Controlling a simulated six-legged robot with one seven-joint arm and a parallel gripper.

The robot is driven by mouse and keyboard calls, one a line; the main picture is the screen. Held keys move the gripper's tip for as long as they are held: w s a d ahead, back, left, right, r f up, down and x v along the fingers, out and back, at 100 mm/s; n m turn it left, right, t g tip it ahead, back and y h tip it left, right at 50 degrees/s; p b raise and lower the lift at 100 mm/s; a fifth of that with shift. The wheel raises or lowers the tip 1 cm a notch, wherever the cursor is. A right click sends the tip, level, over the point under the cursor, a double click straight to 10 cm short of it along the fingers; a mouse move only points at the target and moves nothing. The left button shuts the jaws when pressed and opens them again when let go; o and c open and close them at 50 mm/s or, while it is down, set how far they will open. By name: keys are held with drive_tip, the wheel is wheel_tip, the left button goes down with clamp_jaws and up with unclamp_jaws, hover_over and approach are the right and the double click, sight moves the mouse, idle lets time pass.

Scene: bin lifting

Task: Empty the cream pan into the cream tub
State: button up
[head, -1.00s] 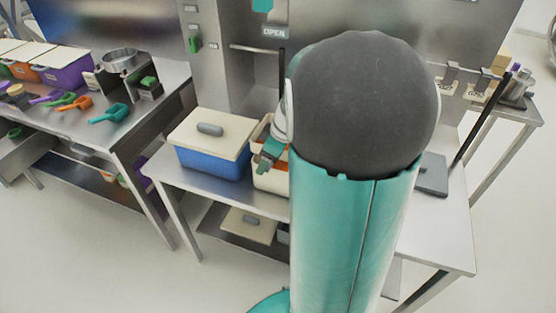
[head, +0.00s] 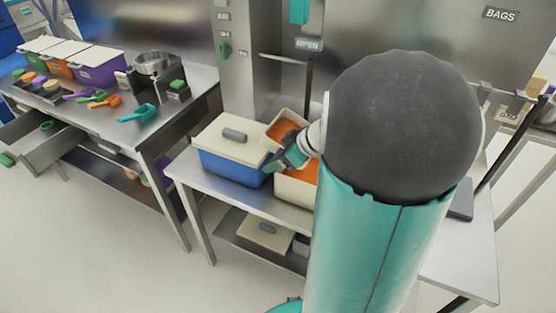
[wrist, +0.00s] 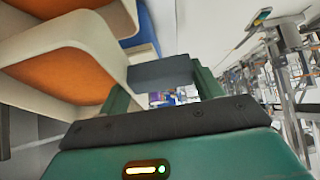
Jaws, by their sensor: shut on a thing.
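The cream pan (head: 272,130) holds orange contents and sits tilted above the back of the cream tub (head: 292,190). Orange also shows inside the tub, which stands on the metal table. My gripper (head: 283,160) is shut on the pan's grey handle, at the pan's near side. In the wrist view, the fingers (wrist: 165,85) close on the grey handle (wrist: 160,71) beside a cream wall of the pan (wrist: 95,38) with an orange inside. My arm hides the right part of the tub in the head view.
A blue tub with a cream lid (head: 228,132) stands directly left of the cream tub. A lidded container (head: 264,234) is on the shelf below. A second table at left holds scoops, a metal bowl (head: 153,63) and coloured bins.

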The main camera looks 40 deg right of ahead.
drive_tip(key=shift+s+d+r+t, duration=0.2)
drive_tip(key=shift+s+t, duration=0.1)
drive_tip(key=shift+t, duration=0.1)
drive_tip(key=shift+r+t+y, duration=0.25)
drive_tip(key=shift+t+y, duration=0.35)
drive_tip(key=shift+t, duration=0.1)
drive_tip(key=shift+s+d+r+t+y, duration=0.15)
drive_tip(key=shift+s+t+y, duration=0.1)
drive_tip(key=shift+t, duration=0.25)
drive_tip(key=shift+s+d+r+t+y, duration=0.15)
drive_tip(key=shift+s+t+y, duration=0.1)
drive_tip(key=shift+t, duration=0.25)
drive_tip(key=shift+s+d+r+t+y, duration=0.15)
drive_tip(key=shift+s+t+y, duration=0.25)
drive_tip(key=shift+t, duration=0.4)
drive_tip(key=shift+s+d+t+y, duration=0.2)
drive_tip(key=shift+s+t+y, duration=0.15)
drive_tip(key=shift+t, duration=0.45)
drive_tip(key=shift+s+d+r+t+y, duration=0.15)
drive_tip(key=shift+s+t+y, duration=0.25)
drive_tip(key=shift+t, duration=0.4)
drive_tip(key=shift+w+f, duration=0.1)
drive_tip(key=shift+r+g+h, duration=0.45)
drive_tip(key=shift+r+g, duration=0.15)
drive_tip(key=shift+g, duration=0.5)
